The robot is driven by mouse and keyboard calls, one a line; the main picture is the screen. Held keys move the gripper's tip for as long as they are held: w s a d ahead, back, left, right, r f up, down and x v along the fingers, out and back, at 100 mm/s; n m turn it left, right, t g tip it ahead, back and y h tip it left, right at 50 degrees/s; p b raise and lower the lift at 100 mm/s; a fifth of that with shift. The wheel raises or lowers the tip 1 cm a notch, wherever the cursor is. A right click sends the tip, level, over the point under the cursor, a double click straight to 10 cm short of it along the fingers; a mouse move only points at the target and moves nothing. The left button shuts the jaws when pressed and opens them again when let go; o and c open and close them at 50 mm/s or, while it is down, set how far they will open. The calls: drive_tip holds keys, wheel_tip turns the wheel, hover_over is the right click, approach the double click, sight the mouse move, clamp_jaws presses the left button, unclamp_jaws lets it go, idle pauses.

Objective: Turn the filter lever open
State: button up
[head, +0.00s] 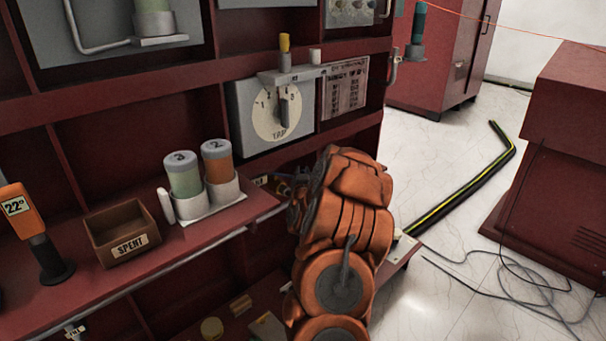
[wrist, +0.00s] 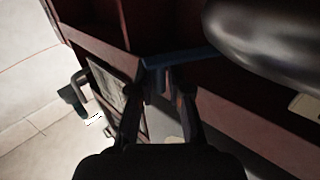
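A blue bar (wrist: 190,57) lies just beyond my fingertips in the wrist view; it may be the filter lever, but no label on it is readable. A short bluish piece hangs from it between the fingertips. My gripper (wrist: 166,92) has its two dark fingers apart, with a gap between them. I cannot tell whether either finger touches the bar. In the head view my orange arm reaches to the cabinet below the tap dial, and the gripper is mostly hidden behind it. A small blue bit (head: 283,189) shows beside the arm there.
A tap dial (head: 277,112) is on the cabinet above. The shelf holds two labelled cylinders (head: 184,181) in a white holder, a "SPENT" box (head: 124,232) and an orange 22° gauge (head: 20,212). A large dark rounded body (wrist: 275,35) fills the wrist view's upper right. Floor at right has cables.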

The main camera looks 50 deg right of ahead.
drive_tip(key=shift+o, duration=1.4)
drive_tip(key=shift+s, duration=0.1)
drive_tip(key=v, duration=0.7)
drive_tip(key=shift+a, duration=0.15)
drive_tip(key=shift+s, duration=0.1)
